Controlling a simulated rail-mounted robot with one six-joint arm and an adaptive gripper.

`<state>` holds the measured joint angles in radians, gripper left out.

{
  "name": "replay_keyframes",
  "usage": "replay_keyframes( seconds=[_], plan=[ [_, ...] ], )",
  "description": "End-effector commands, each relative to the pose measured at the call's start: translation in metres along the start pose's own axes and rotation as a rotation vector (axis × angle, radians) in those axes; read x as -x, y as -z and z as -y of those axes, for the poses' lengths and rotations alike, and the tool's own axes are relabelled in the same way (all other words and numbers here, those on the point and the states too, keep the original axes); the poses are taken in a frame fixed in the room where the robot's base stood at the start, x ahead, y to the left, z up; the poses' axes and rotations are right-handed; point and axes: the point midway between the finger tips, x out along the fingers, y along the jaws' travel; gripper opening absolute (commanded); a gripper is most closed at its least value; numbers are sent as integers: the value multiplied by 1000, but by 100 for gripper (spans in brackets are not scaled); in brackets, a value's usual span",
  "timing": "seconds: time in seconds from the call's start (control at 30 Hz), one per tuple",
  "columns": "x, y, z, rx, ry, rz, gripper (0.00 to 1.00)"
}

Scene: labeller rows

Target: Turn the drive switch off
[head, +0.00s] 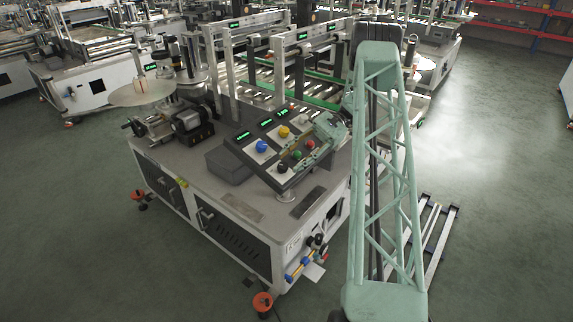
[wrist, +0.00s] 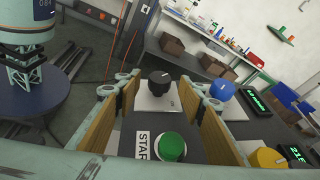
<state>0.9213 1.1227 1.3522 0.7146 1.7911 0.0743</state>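A black rotary knob (wrist: 160,82) with a pale pointer line stands on a white plate in the wrist view, the likely drive switch; no label for it is readable. It also shows on the sloped control panel in the head view (head: 282,167). My gripper (wrist: 160,98) is open, with tan pads on its inner faces. The knob appears centred in the gap near the fingertips; I see no contact. A green button (wrist: 171,146) with a START label lies nearer, between the fingers. In the head view my gripper (head: 298,158) hangs low over the panel.
A blue knob (wrist: 222,90) and a yellow knob (wrist: 268,158) stand to the right in the wrist view, beside green displays. A red button (head: 311,146) is close to my gripper. A reel and motor unit (head: 188,124) stands left on the bench.

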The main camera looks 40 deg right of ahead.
Motion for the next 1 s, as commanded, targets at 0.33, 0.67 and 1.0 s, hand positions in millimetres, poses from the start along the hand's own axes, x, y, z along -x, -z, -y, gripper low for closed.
replay_keyframes(
  seconds=[0.33, 0.67, 1.0],
  plan=[
    [29, 0, 0, 0, 0, 0, 37],
    [31, 0, 0, 0, -1, 1, 37],
    [30, 0, -4, -8, 35, 8, 37]
  ],
)
